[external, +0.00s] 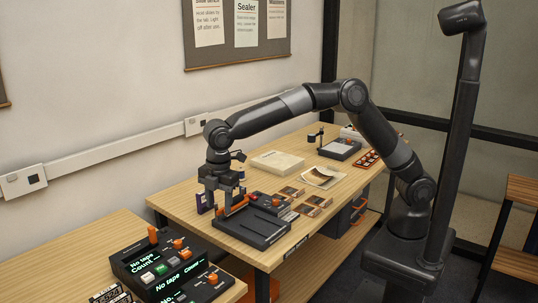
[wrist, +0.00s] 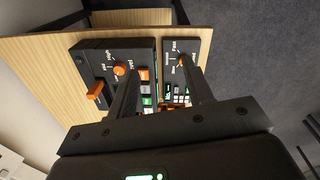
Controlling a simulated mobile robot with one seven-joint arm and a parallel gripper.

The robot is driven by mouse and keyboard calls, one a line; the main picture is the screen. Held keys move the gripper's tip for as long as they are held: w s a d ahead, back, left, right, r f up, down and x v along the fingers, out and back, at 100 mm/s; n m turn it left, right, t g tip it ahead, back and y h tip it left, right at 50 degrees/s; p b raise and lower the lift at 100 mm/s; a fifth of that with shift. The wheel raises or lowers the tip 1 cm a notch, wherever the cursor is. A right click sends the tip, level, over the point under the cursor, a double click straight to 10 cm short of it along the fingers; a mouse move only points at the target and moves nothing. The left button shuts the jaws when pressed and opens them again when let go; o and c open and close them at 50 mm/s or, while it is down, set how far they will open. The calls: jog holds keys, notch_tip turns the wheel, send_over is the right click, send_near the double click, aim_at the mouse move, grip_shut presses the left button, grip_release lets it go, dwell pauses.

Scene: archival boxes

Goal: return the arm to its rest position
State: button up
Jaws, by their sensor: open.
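My gripper (external: 222,206) points down over the wooden bench, at the left end of a black sealer-like device (external: 262,230) with an orange bar. I cannot tell whether it touches the device. In the wrist view its two dark fingers (wrist: 156,82) stand apart. Between and beyond them are a black control box (wrist: 98,66) with orange knobs and a smaller black box (wrist: 183,47) with one orange knob. I see nothing held between the fingers. My arm is stretched out to the left from its base, with its elbow raised.
Black boxes with green "No tape" displays (external: 160,266) stand on the nearer bench (external: 75,258). A pale flat box (external: 277,161), papers (external: 322,178) and small brown cards (external: 318,202) lie on the farther bench (external: 180,200). A wall rail (external: 120,143) runs behind. Air above the bench is clear.

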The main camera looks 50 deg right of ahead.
jog(key=w+d+r+m+t, duration=0.15)
jog(key=d+r, duration=0.25)
jog(key=d, duration=0.4)
jog(key=w+d+r+m, duration=0.1)
jog(key=d+r+m, duration=0.25)
jog(key=d, duration=0.35)
jog(key=s+d+r+m+t, duration=0.1)
jog(key=s+d+r+m, duration=0.2)
jog(key=d, duration=0.8)
jog(key=s+d+r+m, duration=0.2)
jog(key=d+r+m, duration=0.1)
jog(key=d, duration=0.8)
jog(key=s+d+f+m+t, duration=0.1)
jog(key=s+d+f+m, duration=0.1)
jog(key=s+d+m, duration=0.2)
jog(key=s+d+f+m+t, duration=0.1)
jog(key=s+d+f+m, duration=0.2)
jog(key=s+d, duration=0.8)
jog(key=d+m, duration=0.1)
jog(key=m, duration=0.1)
jog(key=shift+d+f+m, duration=0.15)
jog(key=shift+d+m, duration=0.05)
jog(key=shift+m, duration=0.1)
jog(key=shift+s, duration=0.1)
jog(key=shift+c, duration=0.6)
